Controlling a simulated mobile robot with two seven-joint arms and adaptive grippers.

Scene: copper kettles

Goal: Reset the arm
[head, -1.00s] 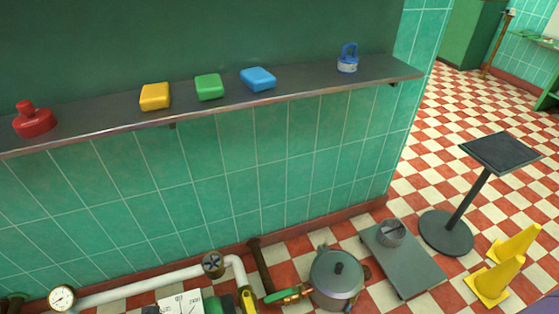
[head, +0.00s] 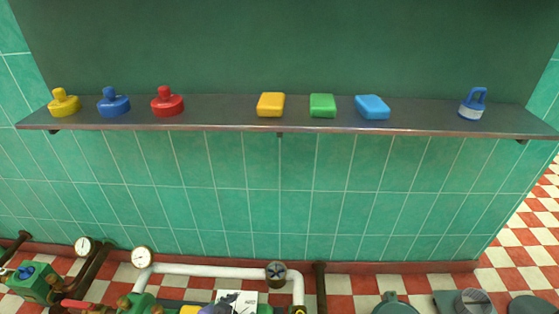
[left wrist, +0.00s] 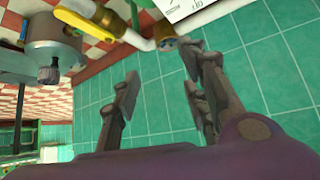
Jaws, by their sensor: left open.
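My left gripper (left wrist: 162,78) shows in the left wrist view. Its two grey fingers are spread apart with nothing between them. Teal wall tiles (left wrist: 155,110) show behind and between the fingers. In the head view only a small dark and purple piece, apparently mine, shows at the bottom edge in front of a white card (head: 249,297). The fingers cannot be made out there. My right gripper is in neither view.
A dark shelf (head: 222,124) holds yellow, blue and red knobbed pieces, three coloured blocks and a blue-handled item (head: 472,103). Below run a white pipe (head: 205,271) and gauges. A grey pot (left wrist: 52,52) stands on the checkered floor.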

